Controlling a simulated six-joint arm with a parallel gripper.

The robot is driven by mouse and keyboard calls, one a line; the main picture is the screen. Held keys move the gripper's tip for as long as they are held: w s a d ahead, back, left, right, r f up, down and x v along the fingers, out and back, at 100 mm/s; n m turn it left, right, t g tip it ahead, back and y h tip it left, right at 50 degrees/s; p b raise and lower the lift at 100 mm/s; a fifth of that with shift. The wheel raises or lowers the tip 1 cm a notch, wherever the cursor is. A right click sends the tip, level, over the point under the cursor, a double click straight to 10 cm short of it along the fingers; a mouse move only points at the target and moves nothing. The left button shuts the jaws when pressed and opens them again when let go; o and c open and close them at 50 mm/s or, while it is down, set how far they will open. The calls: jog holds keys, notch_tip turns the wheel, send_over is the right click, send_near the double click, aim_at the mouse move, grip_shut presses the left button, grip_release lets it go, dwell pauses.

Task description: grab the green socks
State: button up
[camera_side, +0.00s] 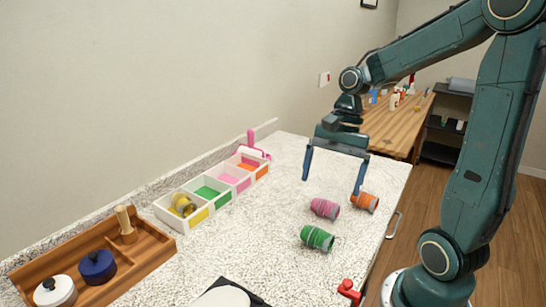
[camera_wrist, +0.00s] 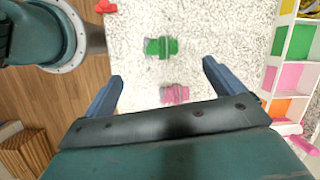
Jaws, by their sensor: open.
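The green socks (camera_side: 317,238), a rolled bundle with grey at one end, lie on the speckled counter near its front right edge. They also show in the wrist view (camera_wrist: 161,47), ahead of the fingers and near the middle. My gripper (camera_side: 333,188) is open and empty, raised above the counter behind the socks in the side view. In the wrist view its two blue fingers (camera_wrist: 160,78) are spread wide, with a pink rolled bundle (camera_wrist: 174,94) between them, lower down. The green socks are apart from the fingers.
The pink bundle (camera_side: 325,208) and an orange bundle (camera_side: 364,202) lie behind the green socks. A white divided box (camera_side: 172,217) with coloured compartments holds a yellow bundle (camera_side: 183,204). A wooden tray (camera_side: 150,247) holds jars. A red object (camera_side: 349,292) sits at the front edge.

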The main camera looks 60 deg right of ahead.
aim_at(318, 232)
jog(key=shift+w+d+f+m+y, duration=0.1)
jog(key=shift+d+f+m+y, duration=0.2)
jog(key=shift+d+m, duration=0.25)
jog(key=shift+w+d+f+m+y, duration=0.1)
jog(key=shift+d+f+m+y, duration=0.1)
jog(key=shift+d+f+m, duration=0.35)
jog(key=shift+a+r, duration=0.15)
jog(key=shift+a, duration=0.05)
jog(key=shift+s+x, duration=0.1)
jog(key=shift+x, duration=2.05)
jog(key=shift+s+x, duration=0.15)
jog(key=shift+x, duration=1.95)
jog(key=shift+x, duration=2.6)
jog(key=shift+d, duration=0.1)
jog(key=c, duration=1.1)
